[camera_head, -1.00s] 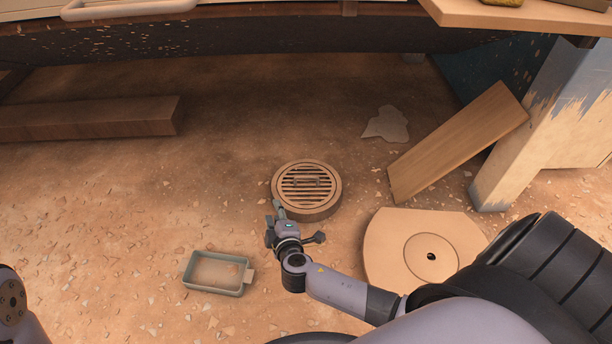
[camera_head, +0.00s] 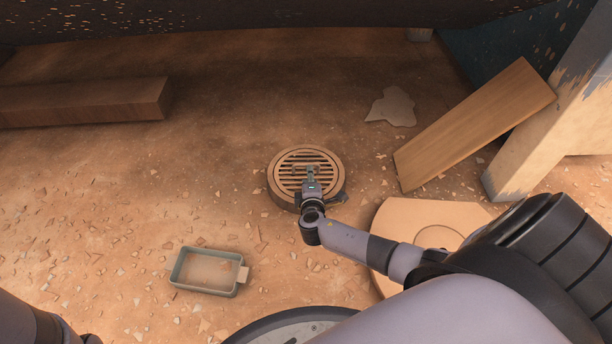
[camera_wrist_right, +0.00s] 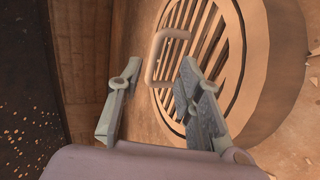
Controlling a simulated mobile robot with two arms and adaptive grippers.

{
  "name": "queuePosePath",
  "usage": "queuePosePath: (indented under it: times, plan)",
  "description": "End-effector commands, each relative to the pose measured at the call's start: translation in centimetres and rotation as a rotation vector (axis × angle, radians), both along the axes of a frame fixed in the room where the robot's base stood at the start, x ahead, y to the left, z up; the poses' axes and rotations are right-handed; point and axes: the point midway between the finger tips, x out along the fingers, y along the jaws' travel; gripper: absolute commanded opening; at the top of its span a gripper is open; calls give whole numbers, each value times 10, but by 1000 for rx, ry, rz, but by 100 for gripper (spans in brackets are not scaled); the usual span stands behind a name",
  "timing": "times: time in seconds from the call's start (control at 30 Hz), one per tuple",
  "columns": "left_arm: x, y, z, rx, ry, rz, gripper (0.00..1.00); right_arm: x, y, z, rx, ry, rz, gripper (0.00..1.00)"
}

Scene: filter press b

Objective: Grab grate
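The round slatted grate (camera_head: 283,171) lies on top of a short round drum on the dusty floor, in the middle of the head view. It also fills the upper right of the right wrist view (camera_wrist_right: 222,58), where its raised loop handle (camera_wrist_right: 157,58) stands out from the slats. My right gripper (camera_head: 311,172) is over the grate in the head view and hides part of the handle. In the right wrist view its two fingers (camera_wrist_right: 155,95) are spread apart, with the handle just beyond the tips and nothing held. My left gripper is out of view.
A shallow tray (camera_head: 180,268) lies on the floor at lower left. A flat round-edged board (camera_head: 385,222) lies at right, partly behind my arm. A wooden plank (camera_head: 470,125) leans by a post (camera_head: 535,150). A beam (camera_head: 85,103) lies at far left.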

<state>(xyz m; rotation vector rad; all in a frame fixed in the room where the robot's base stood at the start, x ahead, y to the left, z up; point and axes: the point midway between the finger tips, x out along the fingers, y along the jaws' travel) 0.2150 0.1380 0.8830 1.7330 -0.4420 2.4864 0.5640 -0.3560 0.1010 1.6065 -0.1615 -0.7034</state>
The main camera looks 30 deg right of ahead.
Motion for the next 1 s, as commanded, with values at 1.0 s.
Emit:
queuePosePath:
  times: [1.0]
  plan:
    - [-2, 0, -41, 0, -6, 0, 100, 51, -20, -14, 1, 1, 1, 19]
